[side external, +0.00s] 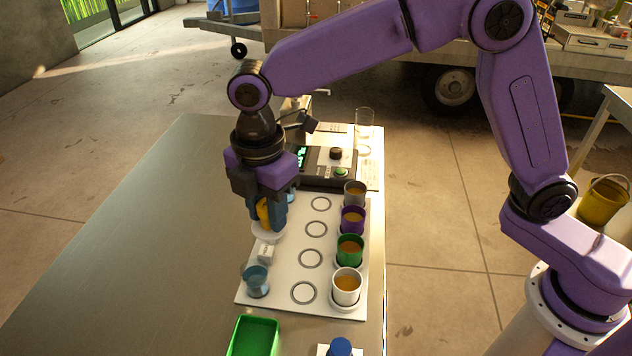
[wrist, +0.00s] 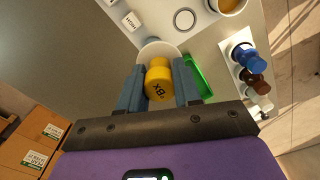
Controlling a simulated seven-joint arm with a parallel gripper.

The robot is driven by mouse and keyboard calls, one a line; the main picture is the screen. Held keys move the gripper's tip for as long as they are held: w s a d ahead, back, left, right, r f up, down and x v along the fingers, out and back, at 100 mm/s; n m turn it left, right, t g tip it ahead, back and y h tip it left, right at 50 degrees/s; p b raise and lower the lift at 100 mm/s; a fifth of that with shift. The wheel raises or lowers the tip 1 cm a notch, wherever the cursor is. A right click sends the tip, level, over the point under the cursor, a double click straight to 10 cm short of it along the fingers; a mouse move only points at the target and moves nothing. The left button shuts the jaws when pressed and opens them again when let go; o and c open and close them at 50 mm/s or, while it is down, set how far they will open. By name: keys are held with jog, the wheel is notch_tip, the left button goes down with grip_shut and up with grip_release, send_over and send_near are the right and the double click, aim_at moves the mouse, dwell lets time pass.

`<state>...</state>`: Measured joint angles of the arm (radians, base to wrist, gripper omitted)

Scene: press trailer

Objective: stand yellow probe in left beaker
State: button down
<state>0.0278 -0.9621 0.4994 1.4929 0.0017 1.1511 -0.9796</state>
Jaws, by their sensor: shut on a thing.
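My gripper (side external: 266,224) is shut on the yellow probe (side external: 264,213), a thick yellow piece with dark lettering. In the wrist view the probe (wrist: 158,82) sits between the two blue-grey fingers (wrist: 159,92). A round white holder (side external: 268,232) is directly below the fingertips; it also shows beyond the probe in the wrist view (wrist: 156,47). I cannot tell whether the probe touches it. A bluish clear beaker (side external: 256,281) stands at the board's front left corner. Another bluish piece (side external: 291,193) is partly hidden behind my gripper.
The white board (side external: 328,295) has several empty rings and a right-hand row of cups (side external: 347,285) with amber liquid. A dark device (side external: 325,165) and a clear glass (side external: 365,122) stand behind. A green tray (side external: 254,337) lies in front. The steel table (side external: 150,250) is clear at left.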

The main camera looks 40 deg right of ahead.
jog(key=a+f, duration=0.3)
jog(key=f, duration=0.5)
jog(key=shift+w+a+n, duration=0.3)
jog(key=shift+w+a, duration=0.05)
jog(key=shift+w, duration=0.1)
jog(key=shift+f, duration=0.7)
dwell(1.5)
jog(key=c, duration=1.1)
grip_release()
jog(key=shift+o, duration=0.2)
jog(key=shift+r, duration=0.1)
notch_tip(320, 180, up, 11)
notch_tip(320, 180, up, 9)
dwell(0.8)
